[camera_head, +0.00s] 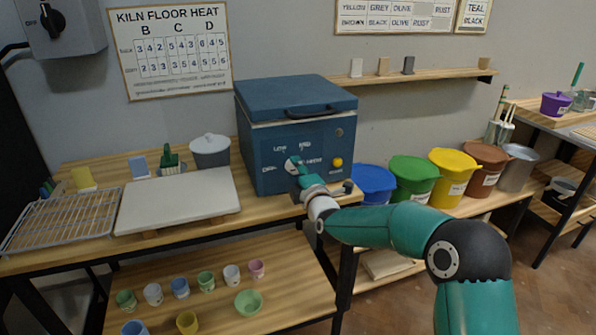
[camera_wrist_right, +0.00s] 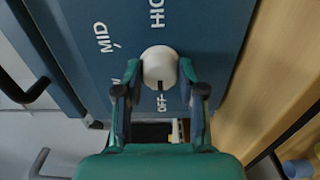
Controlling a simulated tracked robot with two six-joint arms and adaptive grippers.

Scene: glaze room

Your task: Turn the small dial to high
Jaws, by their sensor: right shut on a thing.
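The small dial (camera_wrist_right: 159,64) is a round white knob on the front panel of the blue kiln (camera_head: 262,130); it also shows in the head view (camera_head: 291,164). In the wrist view a dark mark on the dial's lower edge faces the word OFF. MID is up and left of the dial, and HIGH, partly cut off, is above it. My right gripper (camera_wrist_right: 160,72) is shut on the dial, one finger on each side. In the head view my right gripper (camera_head: 302,172) reaches the panel and partly covers the dial. My left gripper is not in view.
A yellow button (camera_head: 337,163) is right of the dial. A dark handle (camera_head: 312,111) sits on the kiln lid. Coloured buckets, such as a blue one (camera_head: 373,184), stand to the right. A pale slab (camera_head: 178,200) lies on the bench to the left. Several cups stand below.

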